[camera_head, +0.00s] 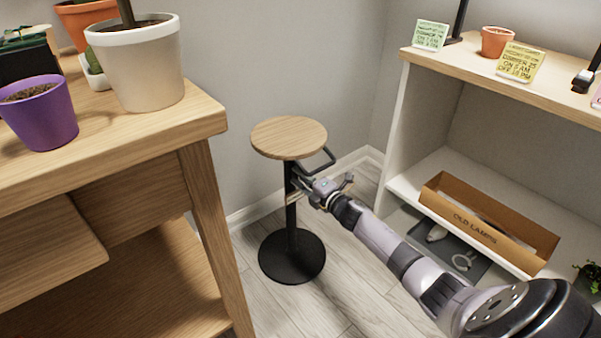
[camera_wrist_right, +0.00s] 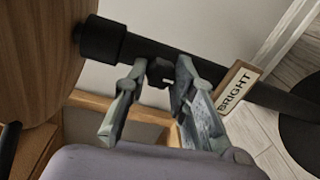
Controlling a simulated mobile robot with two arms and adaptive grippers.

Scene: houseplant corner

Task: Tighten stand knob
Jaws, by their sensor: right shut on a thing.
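The stand has a round wooden top (camera_head: 289,137), a black pole (camera_head: 291,215) and a round black base (camera_head: 291,262). It stands upright on the floor beside the wooden table. My right gripper (camera_head: 307,182) reaches the pole just below the top. In the right wrist view its two fingers close on the small black knob (camera_wrist_right: 160,72) at the side of the pole. A tag reading "BRIGHT" (camera_wrist_right: 236,88) sits by the pole, beside one finger. The knob is hidden by the gripper in the head view. My left gripper is out of view.
At the left is a wooden table (camera_head: 200,115) with a purple pot (camera_head: 42,118) and a white pot (camera_head: 140,68). At the right is a shelf unit (camera_head: 396,130) with a box marked "OLD LAMPS" (camera_head: 480,226). A black bar (camera_head: 326,160) projects under the stand's top.

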